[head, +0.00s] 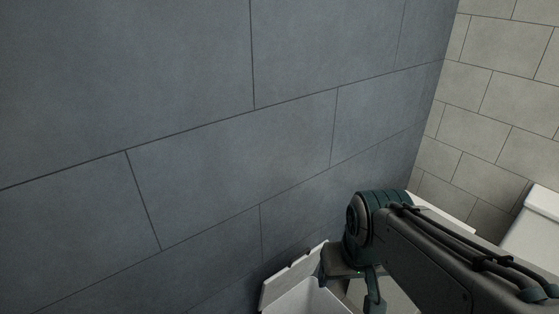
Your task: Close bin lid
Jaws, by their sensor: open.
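A white bin (306,301) stands at the bottom edge of the head view, close to the dark wall, and most of it is cut off by the frame. Its white lid (290,274) appears raised, tilted up on the wall side with a notched edge. My gripper (350,290) hangs at the bin's right, pointing down, with its fingers apart and nothing seen between them. It overlaps the bin in the picture. I cannot tell whether it touches the lid or the bin.
A blue-grey tiled wall (190,130) fills the left and middle. A light tiled wall (500,90) meets it at the right. A white fixture, perhaps a toilet (538,220), stands at the right edge. Another white object (445,218) shows behind my arm.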

